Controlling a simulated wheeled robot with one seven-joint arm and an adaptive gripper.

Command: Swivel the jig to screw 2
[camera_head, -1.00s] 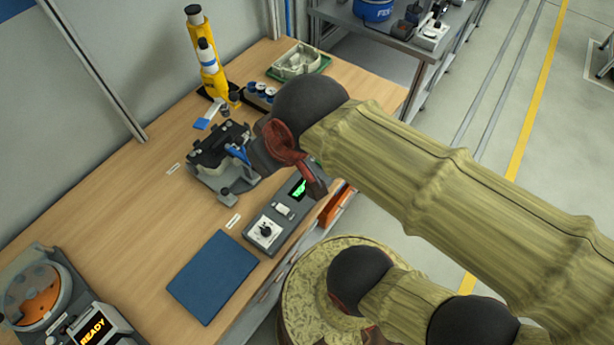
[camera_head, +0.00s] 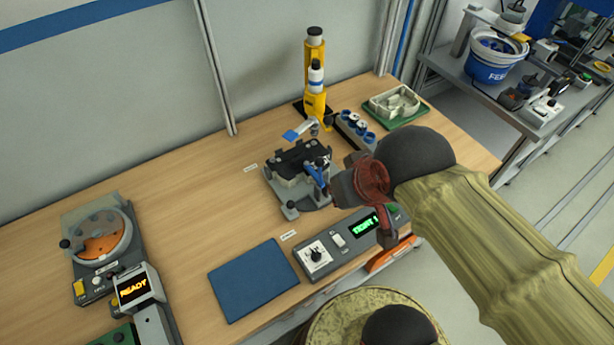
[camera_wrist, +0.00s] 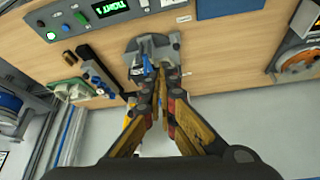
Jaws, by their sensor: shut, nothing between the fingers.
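The jig (camera_head: 300,170) is a grey base with a black top plate, standing on the wooden bench in the middle of the head view. It also shows in the wrist view (camera_wrist: 143,50), just beyond my fingertips. A blue part (camera_head: 314,175) sits on its right side. My gripper (camera_head: 325,188) is at the right side of the jig, close to the blue part; I cannot tell whether it touches. In the wrist view my gripper (camera_wrist: 163,72) has its fingers together with nothing between them. The fingers hide part of the jig.
A control box (camera_head: 340,243) with a dial and green display stands in front of the jig. A blue mat (camera_head: 253,279) lies to its left. A yellow stand (camera_head: 314,75) and a row of blue-capped items (camera_head: 355,127) are behind. Bare bench lies left of the jig.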

